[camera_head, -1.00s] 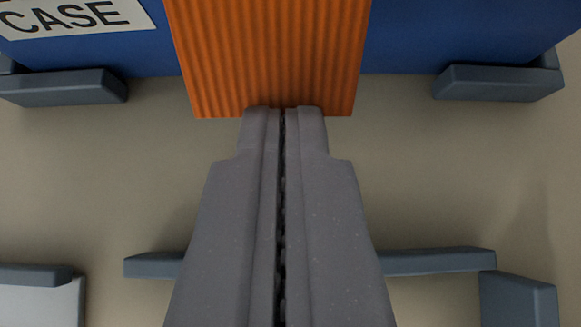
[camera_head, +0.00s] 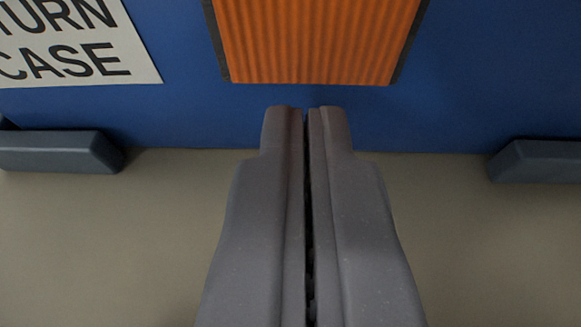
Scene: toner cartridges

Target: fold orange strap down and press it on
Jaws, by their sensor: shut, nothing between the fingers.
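The ribbed orange strap (camera_head: 315,40) is at the top middle of the view, over the blue case (camera_head: 200,115). Its lower end lies within the blue face, and a thin dark border shows along both of its sides. Whether the strap is pressed flat cannot be told from here. My gripper (camera_head: 306,110) is shut and empty. Its tips are just below the strap's lower edge in the picture, over the blue, with a strip of blue between them and the strap. The strap's upper part is out of frame.
A white label with black letters (camera_head: 75,45) is on the blue case at upper left. Grey blocks stand at the case's lower edge, at left (camera_head: 60,152) and right (camera_head: 540,162). The beige surface (camera_head: 130,240) below is clear.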

